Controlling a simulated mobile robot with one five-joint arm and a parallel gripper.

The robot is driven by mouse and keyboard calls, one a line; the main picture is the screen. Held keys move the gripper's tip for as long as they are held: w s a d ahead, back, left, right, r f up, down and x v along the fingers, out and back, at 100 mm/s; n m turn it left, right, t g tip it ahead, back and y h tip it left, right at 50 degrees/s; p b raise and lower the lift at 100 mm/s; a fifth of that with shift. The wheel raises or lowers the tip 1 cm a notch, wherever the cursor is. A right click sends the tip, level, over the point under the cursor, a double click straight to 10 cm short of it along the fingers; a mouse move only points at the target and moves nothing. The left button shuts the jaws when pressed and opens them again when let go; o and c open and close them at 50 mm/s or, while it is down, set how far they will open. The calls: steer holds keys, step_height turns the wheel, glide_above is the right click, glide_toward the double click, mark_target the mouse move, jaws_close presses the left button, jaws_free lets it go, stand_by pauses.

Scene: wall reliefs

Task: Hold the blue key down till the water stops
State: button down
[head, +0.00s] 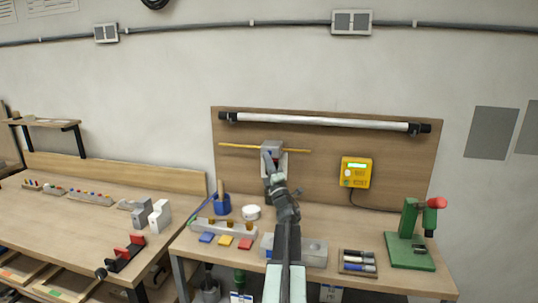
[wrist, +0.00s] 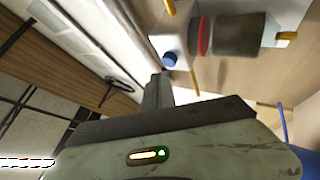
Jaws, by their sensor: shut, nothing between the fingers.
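The blue key (wrist: 169,58) is a small round knob on a pale plate in the wrist view. Beside it on the same fixture are a red ring and a dark grey cylinder (wrist: 240,34). My gripper (wrist: 158,82) is shut and empty, its tip just short of the key in the picture; I cannot tell whether they touch. In the head view my gripper (head: 268,160) is raised in front of the grey and white wall fixture (head: 272,146) and covers part of it, the key included. I can make out no running water.
A yellow bar (head: 236,147) runs sideways at the fixture. A yellow box (head: 356,172) is on the board to the right, under a long tube lamp (head: 320,123). The bench below holds a blue cup (head: 222,205), a white roll (head: 251,212) and a green press (head: 408,250).

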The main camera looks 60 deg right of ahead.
steer(key=shift+d, duration=0.15)
steer(key=shift+d, duration=0.25)
steer(key=shift+w+d, duration=0.2)
steer(key=shift+d, duration=0.2)
stand_by(0.4)
stand_by(2.9)
steer(key=shift+s+a, duration=0.25)
steer(key=shift+a, duration=0.55)
steer(key=a, duration=0.1)
steer(key=s+a, duration=0.1)
steer(key=a, duration=0.2)
steer(key=shift+s+a, duration=0.25)
steer(key=shift+a, duration=0.15)
